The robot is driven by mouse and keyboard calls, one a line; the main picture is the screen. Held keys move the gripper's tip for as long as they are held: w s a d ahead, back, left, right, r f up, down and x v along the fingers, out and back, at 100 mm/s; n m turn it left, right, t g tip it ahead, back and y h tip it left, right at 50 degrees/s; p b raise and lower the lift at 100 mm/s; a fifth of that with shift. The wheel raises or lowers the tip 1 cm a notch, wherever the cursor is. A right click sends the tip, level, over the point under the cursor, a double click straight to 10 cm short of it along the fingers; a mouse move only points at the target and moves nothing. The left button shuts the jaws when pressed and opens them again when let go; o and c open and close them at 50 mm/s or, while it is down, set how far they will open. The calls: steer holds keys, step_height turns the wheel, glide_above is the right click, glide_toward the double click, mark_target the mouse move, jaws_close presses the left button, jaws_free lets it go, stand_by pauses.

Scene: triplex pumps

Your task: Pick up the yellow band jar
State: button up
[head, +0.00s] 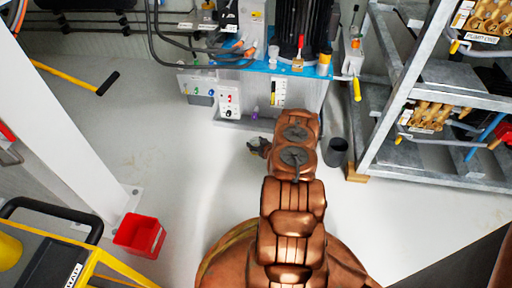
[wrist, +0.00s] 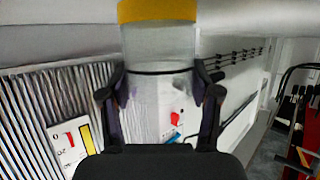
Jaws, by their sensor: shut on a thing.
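In the wrist view, a clear jar with a yellow band (wrist: 158,12) stands between the two dark fingers of my gripper (wrist: 160,95). The fingers touch it on both sides, and my gripper is shut on it. The yellow part is at the far end, at the top of the picture. In the head view my gripper (head: 258,147) shows small and dark beside my copper arm, above the pale floor in front of the blue-topped pump unit. The jar cannot be made out there.
A blue-topped unit (head: 262,68) at the back holds small items, among them an orange-yellow and pale container (head: 324,62). A dark bin (head: 337,152) and a metal rack (head: 400,165) stand right. A red bin (head: 140,235) stands left.

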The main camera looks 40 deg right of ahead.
steer(key=shift+c, duration=0.7)
steer(key=shift+r, duration=0.1)
